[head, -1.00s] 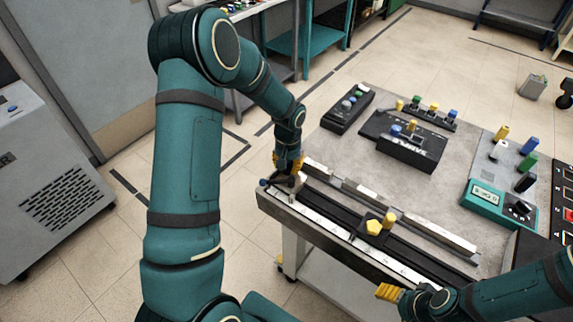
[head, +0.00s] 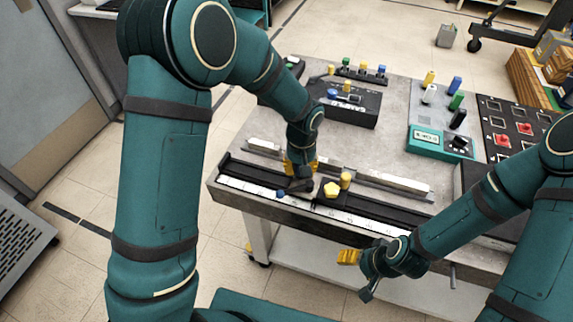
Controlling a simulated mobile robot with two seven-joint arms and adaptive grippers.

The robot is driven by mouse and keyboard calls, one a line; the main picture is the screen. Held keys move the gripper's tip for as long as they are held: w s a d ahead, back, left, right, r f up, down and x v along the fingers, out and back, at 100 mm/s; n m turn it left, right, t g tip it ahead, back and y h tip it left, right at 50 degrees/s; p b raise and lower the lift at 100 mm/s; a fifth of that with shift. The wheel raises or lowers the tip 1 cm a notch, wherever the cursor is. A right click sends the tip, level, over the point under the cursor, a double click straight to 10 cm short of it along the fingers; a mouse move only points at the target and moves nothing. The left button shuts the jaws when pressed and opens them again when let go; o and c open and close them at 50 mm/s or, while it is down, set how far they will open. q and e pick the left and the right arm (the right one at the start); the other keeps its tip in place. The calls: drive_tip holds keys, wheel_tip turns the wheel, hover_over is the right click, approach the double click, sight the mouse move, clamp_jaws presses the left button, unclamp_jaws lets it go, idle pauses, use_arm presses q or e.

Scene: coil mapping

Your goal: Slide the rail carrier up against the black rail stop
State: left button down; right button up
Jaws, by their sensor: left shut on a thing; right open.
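The rail carrier (head: 299,187), a dark block with a blue knob (head: 280,194) on its near side, sits on the black rail (head: 252,177) along the bench's front. My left gripper (head: 301,170) is shut on the carrier from above and partly hides it. The black rail stop (head: 322,198), with a yellow five-sided knob (head: 332,189) and a yellow post (head: 346,180), is just right of the carrier. They are very close; I cannot tell whether they touch. My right gripper (head: 348,257) is open and empty, in front of the bench's near edge.
A white scale strip (head: 245,186) runs along the rail's near side, and a light metal bar (head: 385,184) lies behind it. A black box (head: 350,110) and a teal meter box (head: 440,142) stand farther back. The grey bench top (head: 385,145) between them is clear.

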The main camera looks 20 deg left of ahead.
use_arm(q)
drive_tip(key=shift+w+d, duration=0.1)
drive_tip(key=c, duration=0.8)
unclamp_jaws()
drive_tip(key=shift+o, duration=0.2)
drive_tip(key=shift+r, duration=0.15)
wheel_tip(320, 180, up, 12)
drive_tip(key=shift+f, duration=0.1)
